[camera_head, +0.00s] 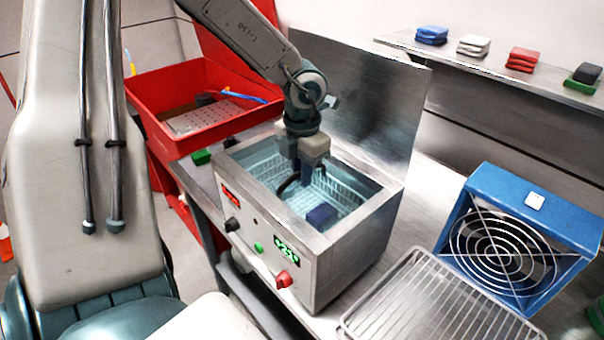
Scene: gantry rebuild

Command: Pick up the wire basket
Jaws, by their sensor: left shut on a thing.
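The wire basket (335,190) sits inside the open tank of a steel bath (345,262) with a lit display and knobs on its front. The basket's pale mesh walls show in the tank, and its near side is partly hidden by the tank rim. A blue block (321,215) shows in the near part of the tank. My left gripper (303,172) points down into the tank from above, shut on the wire basket, apparently at a dark curved handle. The exact contact is small and partly hidden by the fingers. My right gripper is not in view.
A raised steel lid (375,105) stands behind the tank. A red bin (200,75) with a perforated plate is at the left. A wire rack (435,300) and blue fan (515,240) are at the right. Folded cloths (523,58) lie on the back shelf.

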